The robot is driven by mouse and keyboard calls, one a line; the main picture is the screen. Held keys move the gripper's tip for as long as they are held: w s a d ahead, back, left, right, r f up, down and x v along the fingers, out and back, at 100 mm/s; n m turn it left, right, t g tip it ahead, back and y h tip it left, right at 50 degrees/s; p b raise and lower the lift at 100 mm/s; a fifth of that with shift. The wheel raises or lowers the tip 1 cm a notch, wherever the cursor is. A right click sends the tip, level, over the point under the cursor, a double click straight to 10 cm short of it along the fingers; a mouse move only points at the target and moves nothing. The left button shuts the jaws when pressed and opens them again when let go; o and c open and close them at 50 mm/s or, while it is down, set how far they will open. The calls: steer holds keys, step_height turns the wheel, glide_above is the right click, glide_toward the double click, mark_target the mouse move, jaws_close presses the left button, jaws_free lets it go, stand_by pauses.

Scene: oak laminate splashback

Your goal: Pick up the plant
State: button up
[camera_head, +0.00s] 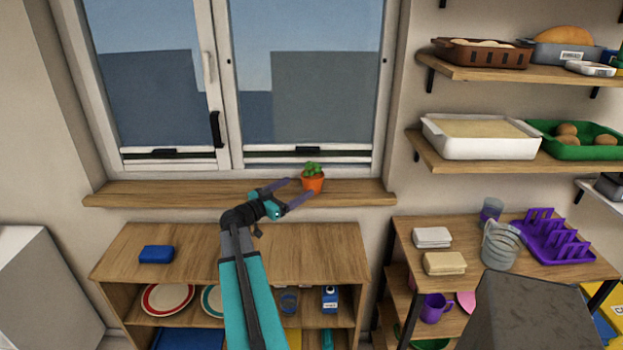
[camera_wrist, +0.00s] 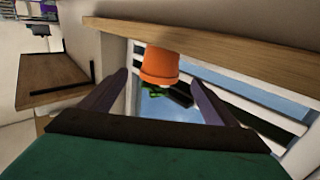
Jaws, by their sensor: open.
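The plant is a small green succulent in an orange pot (camera_head: 313,185). It stands upright on the wooden window sill (camera_head: 150,193), near the sill's right part. In the wrist view, the orange pot (camera_wrist: 160,64) appears upside down, with its green leaves below it. My gripper (camera_head: 301,188) is open just left of the pot and points toward it. In the wrist view, the two fingers of my gripper (camera_wrist: 158,82) are spread, with the pot ahead in the gap between them. I cannot tell whether a finger touches the pot.
The window (camera_head: 300,85) rises behind the sill. Below is a wooden shelf unit (camera_head: 310,245) with a blue block (camera_head: 156,254) on top. To the right, wall shelves (camera_head: 470,165) hold trays, above a table with a glass jug (camera_head: 501,246) and a purple rack (camera_head: 555,240). The sill's left part is clear.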

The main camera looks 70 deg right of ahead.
mark_target(305, 183)
steer(key=shift+p+x, duration=0.3)
steer(key=shift+x, duration=1.7)
steer(key=shift+d, duration=0.1)
steer(key=shift+p+x, duration=1.05)
steer(key=shift+x, duration=1.5)
steer(key=shift+c, duration=0.4)
steer(key=c, duration=1.3)
steer(key=shift+r, duration=0.15)
